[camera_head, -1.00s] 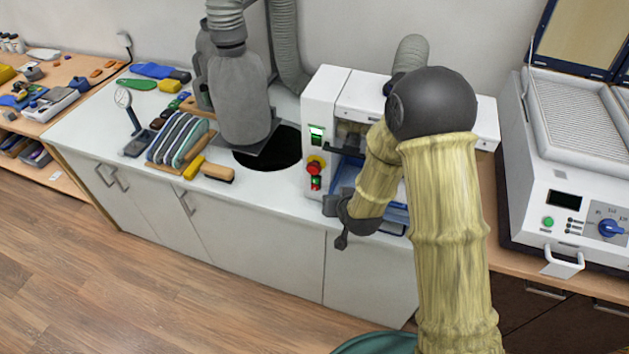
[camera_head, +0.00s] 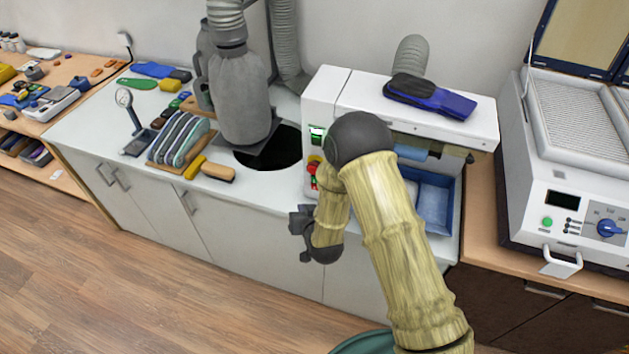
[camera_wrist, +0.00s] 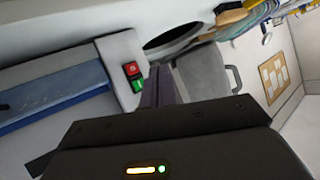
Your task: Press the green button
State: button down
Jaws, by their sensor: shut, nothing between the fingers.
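In the wrist view the green button (camera_wrist: 138,86) sits under the red one (camera_wrist: 132,69), to the left of my fingers. My gripper (camera_head: 297,220) is shut and empty, in front of the counter and lower than the buttons in the head view. Its dark fingers (camera_wrist: 158,88) appear beside the button in the wrist view; I cannot tell the gap in depth.
A blue tray (camera_head: 434,200) lies in the machine's opening, and dark blue insoles (camera_head: 430,96) rest on its top. A brush (camera_head: 217,172) and an insole rack (camera_head: 180,138) stand left of the round hole. Another machine at right has its own green button (camera_head: 547,222).

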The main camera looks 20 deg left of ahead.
jog(key=w, duration=0.7)
jog(key=shift+w+d, duration=0.3)
jog(key=shift+w, duration=0.05)
dwell(1.7)
jog(key=shift+w+b, duration=0.4)
jog(key=shift+b, duration=0.05)
